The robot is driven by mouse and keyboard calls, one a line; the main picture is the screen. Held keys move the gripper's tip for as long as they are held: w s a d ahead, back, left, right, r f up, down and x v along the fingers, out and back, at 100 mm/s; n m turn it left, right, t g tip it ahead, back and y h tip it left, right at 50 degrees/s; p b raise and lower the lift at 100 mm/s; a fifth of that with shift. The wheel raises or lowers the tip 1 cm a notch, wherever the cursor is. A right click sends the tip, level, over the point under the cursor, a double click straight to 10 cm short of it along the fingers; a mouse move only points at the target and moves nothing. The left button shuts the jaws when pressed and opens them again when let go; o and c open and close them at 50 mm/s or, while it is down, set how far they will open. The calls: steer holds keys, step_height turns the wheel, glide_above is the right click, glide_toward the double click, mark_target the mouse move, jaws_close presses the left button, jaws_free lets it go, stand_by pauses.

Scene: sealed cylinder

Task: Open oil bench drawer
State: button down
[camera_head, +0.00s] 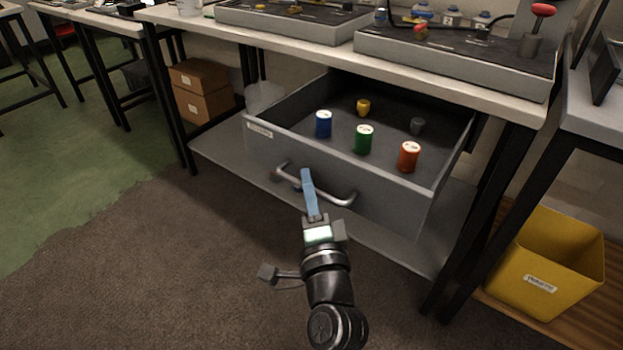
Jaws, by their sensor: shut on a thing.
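The grey drawer (345,175) under the workbench stands pulled out towards me, with its inside in view. Its curved metal handle (339,199) is on the front face. My gripper (305,176) is shut on the left part of the handle, its blue fingers covering a bit of the bar. A white label (261,130) is at the left of the drawer front.
The workbench top (330,50) carries grey trays above the drawer. A lower shelf (230,156) lies under it. A yellow bin (548,262) stands at the right beside black legs. Cardboard boxes (202,90) are at the back left. The brown carpet at the front left is clear.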

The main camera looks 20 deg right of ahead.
steer(key=shift+s+a, duration=0.5)
steer(key=shift+a, duration=0.05)
steer(key=c, duration=0.9)
jaws_free()
steer(key=shift+s+a+f+b, duration=0.25)
steer(key=shift+s+f+b, duration=0.05)
steer(key=shift+s, duration=1.8)
steer(key=shift+s+a+f+b, duration=0.25)
steer(key=shift+s+b, duration=0.1)
steer(key=shift+s, duration=1.8)
steer(key=shift+s+a+f+b, duration=0.25)
steer(key=shift+s+f+b, duration=0.05)
steer(key=shift+s, duration=1.8)
